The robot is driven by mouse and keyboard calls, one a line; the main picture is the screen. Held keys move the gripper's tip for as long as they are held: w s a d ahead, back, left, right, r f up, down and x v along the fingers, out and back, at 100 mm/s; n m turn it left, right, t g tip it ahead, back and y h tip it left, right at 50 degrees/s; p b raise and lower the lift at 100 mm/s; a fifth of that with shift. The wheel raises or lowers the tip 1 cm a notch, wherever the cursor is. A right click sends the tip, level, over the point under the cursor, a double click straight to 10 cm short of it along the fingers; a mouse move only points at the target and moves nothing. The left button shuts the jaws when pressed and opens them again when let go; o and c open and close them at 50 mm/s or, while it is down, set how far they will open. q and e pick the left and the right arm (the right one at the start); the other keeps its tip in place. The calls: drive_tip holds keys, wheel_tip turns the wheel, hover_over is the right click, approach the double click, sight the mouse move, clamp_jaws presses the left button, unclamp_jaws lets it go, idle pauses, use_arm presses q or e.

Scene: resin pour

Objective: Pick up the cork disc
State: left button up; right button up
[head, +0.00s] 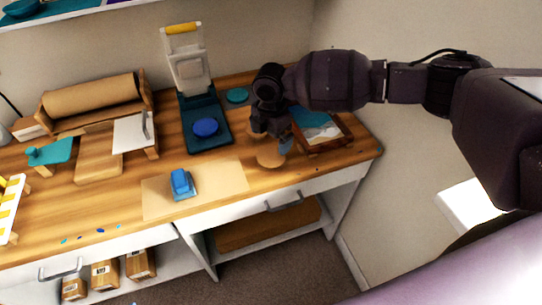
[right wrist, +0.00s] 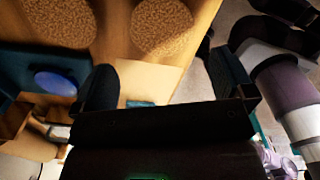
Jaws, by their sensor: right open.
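A round tan cork disc (head: 271,156) lies flat on the wooden bench, just in front of my right gripper. A second cork disc (head: 255,130) shows partly behind that gripper. In the right wrist view two speckled cork discs show at the top, one at the left (right wrist: 60,20) and one at the middle (right wrist: 162,24). My right gripper (head: 272,126) is over the bench close to the discs. In the right wrist view its jaws (right wrist: 165,70) are apart, with nothing seen between them. My left gripper is not in view.
A dark teal press (head: 208,143) holding a blue disc (head: 205,127) stands left of the gripper. A framed picture tray (head: 329,140) is close at the right. A blue block (head: 180,182) sits on tan paper (head: 225,180). A teal disc (head: 237,95) lies behind.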

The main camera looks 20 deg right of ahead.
sight(271, 156)
drive_tip(key=shift+f, duration=3.25)
drive_tip(key=shift+f, duration=0.25)
drive_tip(key=shift+c, duration=0.5)
drive_tip(key=c, duration=0.6)
